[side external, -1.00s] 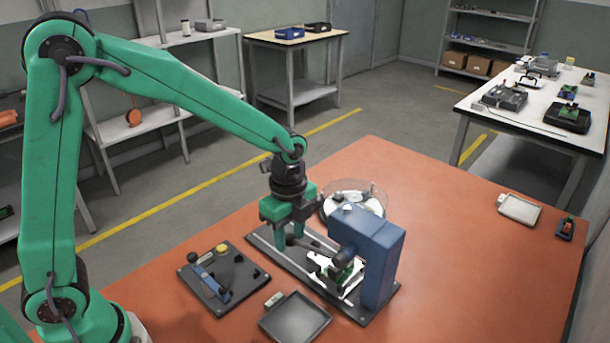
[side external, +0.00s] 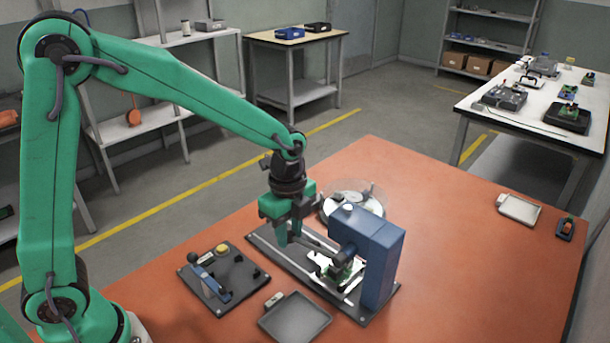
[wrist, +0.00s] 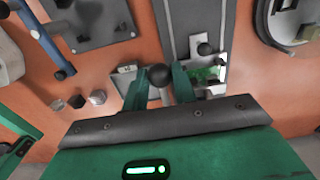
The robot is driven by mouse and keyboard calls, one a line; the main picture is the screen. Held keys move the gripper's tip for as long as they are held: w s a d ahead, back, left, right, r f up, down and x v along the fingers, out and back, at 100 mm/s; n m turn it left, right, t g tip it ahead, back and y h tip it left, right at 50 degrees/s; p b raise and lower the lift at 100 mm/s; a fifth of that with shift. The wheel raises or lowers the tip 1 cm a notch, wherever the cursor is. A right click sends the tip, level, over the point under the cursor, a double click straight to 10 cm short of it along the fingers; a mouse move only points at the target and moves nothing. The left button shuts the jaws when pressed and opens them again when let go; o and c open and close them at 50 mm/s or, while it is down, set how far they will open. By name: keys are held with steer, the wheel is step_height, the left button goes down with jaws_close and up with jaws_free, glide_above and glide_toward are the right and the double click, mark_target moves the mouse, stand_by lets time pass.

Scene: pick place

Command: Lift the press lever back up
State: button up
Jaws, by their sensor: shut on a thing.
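The press has a blue upright body (side external: 383,265) on a dark base plate (side external: 265,240). Its dark lever (side external: 318,244) reaches out from the press head toward my gripper, close to level with a slight slope. My gripper (side external: 284,238) is shut on the lever's end. In the wrist view the lever's round dark knob (wrist: 160,75) sits between the two green fingertips (wrist: 160,88). A green circuit board (side external: 345,272) lies in a white fixture under the press head; the board also shows in the wrist view (wrist: 205,75).
A dark panel with a blue lever and yellow button (side external: 225,275) lies left of the press. A grey tray (side external: 318,330) is in front. A clear round dish (side external: 375,209) stands behind. The orange table (side external: 460,270) is mostly bare on the right.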

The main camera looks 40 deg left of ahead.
steer(key=shift+a+r, duration=0.15)
steer(key=shift+r, duration=0.95)
steer(key=shift+r, duration=1.4)
steer(key=shift+r, duration=0.2)
steer(key=shift+d+r, duration=0.25)
steer(key=shift+r, duration=0.35)
steer(key=shift+d+r, duration=0.25)
steer(key=shift+r, duration=0.35)
